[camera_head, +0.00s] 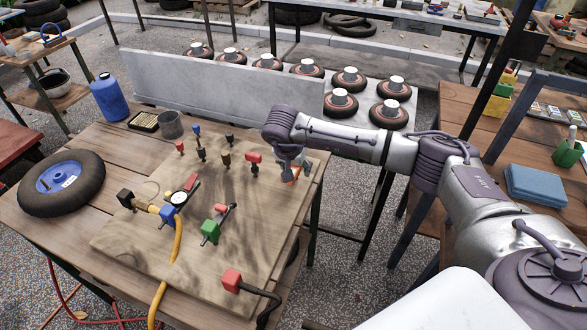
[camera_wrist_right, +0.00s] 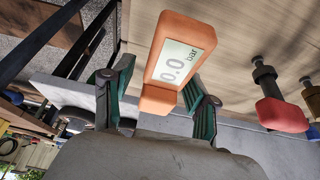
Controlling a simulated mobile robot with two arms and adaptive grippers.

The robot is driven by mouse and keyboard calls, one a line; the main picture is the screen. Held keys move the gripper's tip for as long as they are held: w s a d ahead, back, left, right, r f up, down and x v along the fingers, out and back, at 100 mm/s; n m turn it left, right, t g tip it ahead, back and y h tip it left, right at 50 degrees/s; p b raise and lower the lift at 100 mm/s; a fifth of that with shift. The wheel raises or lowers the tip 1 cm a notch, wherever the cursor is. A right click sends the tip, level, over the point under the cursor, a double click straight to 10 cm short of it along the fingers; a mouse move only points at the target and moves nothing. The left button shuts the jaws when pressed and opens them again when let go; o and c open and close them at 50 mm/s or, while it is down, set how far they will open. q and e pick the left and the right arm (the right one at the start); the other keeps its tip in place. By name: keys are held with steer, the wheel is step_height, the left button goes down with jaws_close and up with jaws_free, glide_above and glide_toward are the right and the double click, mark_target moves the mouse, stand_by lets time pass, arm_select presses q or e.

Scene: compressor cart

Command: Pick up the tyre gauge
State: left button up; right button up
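The tyre gauge is an orange body with a pale display reading 0.0 bar; it shows large in the right wrist view (camera_wrist_right: 180,50). In the head view only a small orange part of it shows (camera_head: 291,174) at the right edge of the wooden board (camera_head: 130,240). My right gripper (camera_head: 290,170) is over it, pointing down. In the right wrist view my right gripper's green-padded fingers (camera_wrist_right: 160,95) stand apart on either side of the gauge's lower end. A clear gap shows at the left finger; the right finger is close to the gauge, contact unclear. My left gripper is out of view.
A red-handled valve (camera_head: 253,160) stands just left of my right gripper; it also shows in the wrist view (camera_wrist_right: 281,113). Several fittings and a dial gauge (camera_head: 179,198) occupy the board. A wheel (camera_head: 85,184) and a blue bottle (camera_head: 110,98) are farther left.

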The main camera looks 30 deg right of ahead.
steer(key=c, duration=0.8)
steer(key=shift+c, duration=0.3)
steer(key=shift+r, duration=0.15)
